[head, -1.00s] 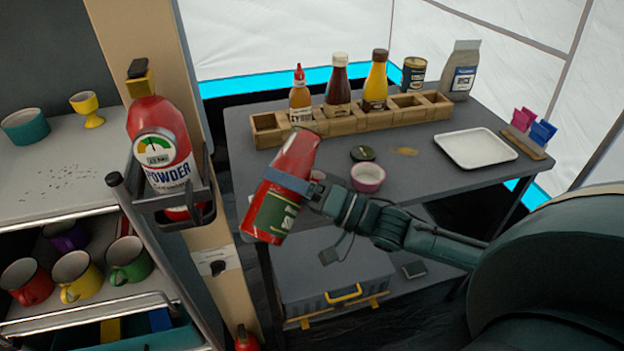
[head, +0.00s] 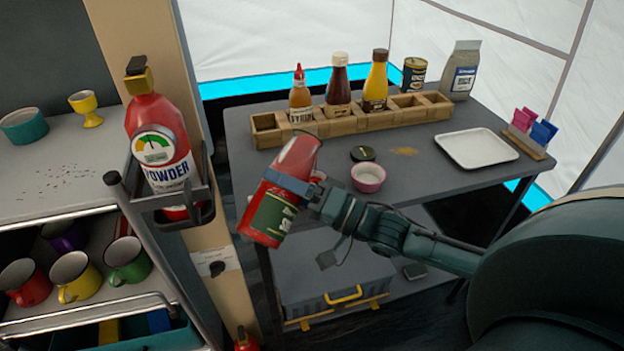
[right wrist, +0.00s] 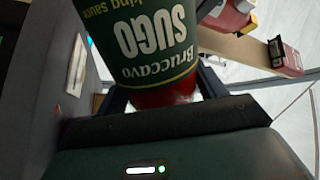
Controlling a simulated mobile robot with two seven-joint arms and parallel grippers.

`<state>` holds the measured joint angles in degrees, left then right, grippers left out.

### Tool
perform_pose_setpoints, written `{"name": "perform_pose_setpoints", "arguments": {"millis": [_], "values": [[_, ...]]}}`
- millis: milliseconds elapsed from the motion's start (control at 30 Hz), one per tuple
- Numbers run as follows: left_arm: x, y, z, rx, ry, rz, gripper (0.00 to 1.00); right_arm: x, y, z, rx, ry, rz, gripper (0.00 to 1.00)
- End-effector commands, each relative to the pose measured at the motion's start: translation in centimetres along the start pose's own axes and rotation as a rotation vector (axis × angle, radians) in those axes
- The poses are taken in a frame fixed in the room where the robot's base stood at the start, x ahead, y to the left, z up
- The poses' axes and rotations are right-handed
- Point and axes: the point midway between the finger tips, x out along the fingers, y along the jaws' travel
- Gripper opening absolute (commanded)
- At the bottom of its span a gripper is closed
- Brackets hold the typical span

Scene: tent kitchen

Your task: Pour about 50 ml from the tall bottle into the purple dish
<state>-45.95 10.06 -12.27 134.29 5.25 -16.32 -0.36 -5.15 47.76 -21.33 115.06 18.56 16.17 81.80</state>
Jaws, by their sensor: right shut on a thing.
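A red bottle (head: 290,163) with a green label is held in the air at the left front of the table, leaning to the right. Its green SUGO label also shows in the right wrist view (right wrist: 150,50). My right gripper (head: 289,181) is shut around the middle of this bottle. The purple dish (head: 368,184), a small pinkish bowl with a pale inside, sits on the table to the right of the bottle, apart from it. I cannot see any stream between them. My left gripper is not in view.
A dark round lid (head: 363,153) lies just behind the dish. A wooden rack (head: 330,129) with several sauce bottles stands at the back. A white tray (head: 476,149) is at the right. A red extinguisher (head: 160,150) hangs on the post at left.

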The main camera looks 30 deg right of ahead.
Motion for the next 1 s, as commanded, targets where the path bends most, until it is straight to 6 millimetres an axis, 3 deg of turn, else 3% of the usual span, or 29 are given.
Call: {"name": "perform_pose_setpoints", "arguments": {"millis": [767,833,1000], "values": [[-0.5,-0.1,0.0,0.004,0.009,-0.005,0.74,0.3,-1.1,1.3,0.043,0.015,-0.011,0.09],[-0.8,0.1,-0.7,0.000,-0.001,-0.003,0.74,0.4,-1.6,0.7,-0.016,-0.002,-0.010,0.09],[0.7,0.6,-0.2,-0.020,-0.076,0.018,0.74,0.7,-2.3,-1.0,-0.248,-0.064,-0.011,0.09]]}}
